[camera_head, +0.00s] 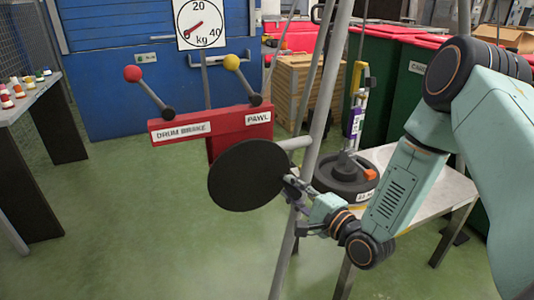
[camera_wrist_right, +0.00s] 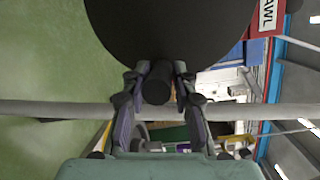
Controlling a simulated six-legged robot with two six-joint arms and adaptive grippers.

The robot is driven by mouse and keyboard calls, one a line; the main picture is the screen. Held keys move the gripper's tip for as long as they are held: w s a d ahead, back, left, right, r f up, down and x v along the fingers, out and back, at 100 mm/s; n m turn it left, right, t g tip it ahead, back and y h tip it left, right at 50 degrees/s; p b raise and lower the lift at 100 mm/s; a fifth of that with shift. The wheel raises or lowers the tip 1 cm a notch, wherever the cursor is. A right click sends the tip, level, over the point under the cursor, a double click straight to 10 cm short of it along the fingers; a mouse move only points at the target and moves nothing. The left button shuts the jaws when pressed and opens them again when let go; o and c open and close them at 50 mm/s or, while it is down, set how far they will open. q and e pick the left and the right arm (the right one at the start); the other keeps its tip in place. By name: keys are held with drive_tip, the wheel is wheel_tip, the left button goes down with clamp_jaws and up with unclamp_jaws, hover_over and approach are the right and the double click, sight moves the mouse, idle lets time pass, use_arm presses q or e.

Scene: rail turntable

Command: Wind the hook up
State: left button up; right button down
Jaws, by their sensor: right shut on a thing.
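The winch has a large black disc (camera_head: 247,175) on a red frame (camera_head: 228,122); the disc also fills the top of the wrist view (camera_wrist_right: 170,25). My right gripper (camera_head: 294,188) is at the disc's right side. In the wrist view its fingers (camera_wrist_right: 158,88) are shut on a short black crank handle (camera_wrist_right: 157,84) that sticks out from the disc. A black round weight (camera_head: 345,177) stands on a pale table, with a purple and white upright part (camera_head: 356,122) above it. I cannot clearly make out the hook. My left gripper is out of view.
A red-knobbed lever (camera_head: 150,90) labelled DRUM BRAKE and a yellow-knobbed lever (camera_head: 242,78) labelled PAWL rise from the frame. Grey poles (camera_head: 328,90) stand close to my right arm. Green floor lies open at left.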

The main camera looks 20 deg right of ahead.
drive_tip(key=shift+s+a+f+m+b, duration=0.1)
drive_tip(key=shift+a+f+m+b, duration=0.2)
drive_tip(key=shift+f+m+b, duration=0.55)
drive_tip(key=shift+s+a+f+m+b, duration=0.1)
drive_tip(key=shift+a+f+m+b, duration=0.25)
drive_tip(key=shift+b, duration=0.75)
drive_tip(key=shift+d, duration=0.1)
drive_tip(key=shift+a+f+m+t+y+b, duration=0.35)
drive_tip(key=shift+f+m+b, duration=0.25)
drive_tip(key=shift+b, duration=0.5)
drive_tip(key=shift+a+f+m+t, duration=0.25)
drive_tip(key=shift+a+f+m, duration=0.2)
drive_tip(key=shift+m, duration=0.45)
drive_tip(key=shift+f+m, duration=0.1)
drive_tip(key=shift+m, duration=0.2)
drive_tip(key=shift+a+f+m+t+h, duration=0.35)
drive_tip(key=shift+a+m, duration=0.25)
drive_tip(key=shift+m, duration=0.35)
drive_tip(key=shift+a+f+m+t+h, duration=0.1)
drive_tip(key=shift+a+f+m+t, duration=0.15)
drive_tip(key=shift+a+f+m, duration=0.5)
drive_tip(key=shift+w+d+r+m, duration=0.1)
drive_tip(key=shift+d+r+m, duration=0.15)
drive_tip(key=shift+r+m, duration=0.1)
